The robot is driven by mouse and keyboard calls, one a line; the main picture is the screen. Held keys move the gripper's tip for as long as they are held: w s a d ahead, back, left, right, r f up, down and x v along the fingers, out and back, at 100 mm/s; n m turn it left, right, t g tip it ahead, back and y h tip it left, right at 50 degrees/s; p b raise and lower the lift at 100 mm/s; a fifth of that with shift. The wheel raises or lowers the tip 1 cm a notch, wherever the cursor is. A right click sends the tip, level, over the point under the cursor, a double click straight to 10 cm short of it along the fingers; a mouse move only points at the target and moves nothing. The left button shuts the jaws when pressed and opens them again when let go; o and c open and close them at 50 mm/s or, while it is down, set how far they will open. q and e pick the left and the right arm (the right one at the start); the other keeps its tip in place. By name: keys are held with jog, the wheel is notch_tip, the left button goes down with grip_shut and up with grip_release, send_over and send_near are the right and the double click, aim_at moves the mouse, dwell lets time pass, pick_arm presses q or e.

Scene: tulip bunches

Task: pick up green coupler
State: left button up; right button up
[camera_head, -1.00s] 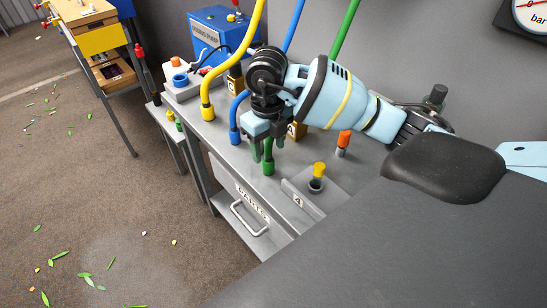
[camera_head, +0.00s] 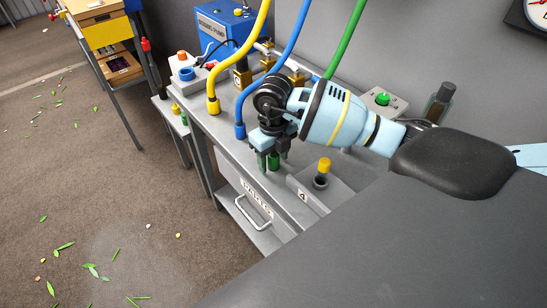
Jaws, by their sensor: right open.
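The green coupler (camera_head: 273,162) stands upright on the grey bench and is partly hidden by my right gripper. A green hose (camera_head: 345,40) comes down from the top and passes behind my right arm. My right gripper (camera_head: 273,158) points down from above with its fingers on either side of the coupler. It is open; whether a finger touches the coupler cannot be told. My left gripper is not in view.
Yellow (camera_head: 213,104) and blue (camera_head: 240,130) couplers with hoses stand left of my gripper. A block marked 4 with a yellow-topped piece (camera_head: 324,166) is close on the right. A blue pump (camera_head: 225,25) stands at the back.

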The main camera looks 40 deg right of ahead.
jog(key=shift+f, duration=0.15)
jog(key=c, duration=1.1)
jog(key=shift+o, duration=0.2)
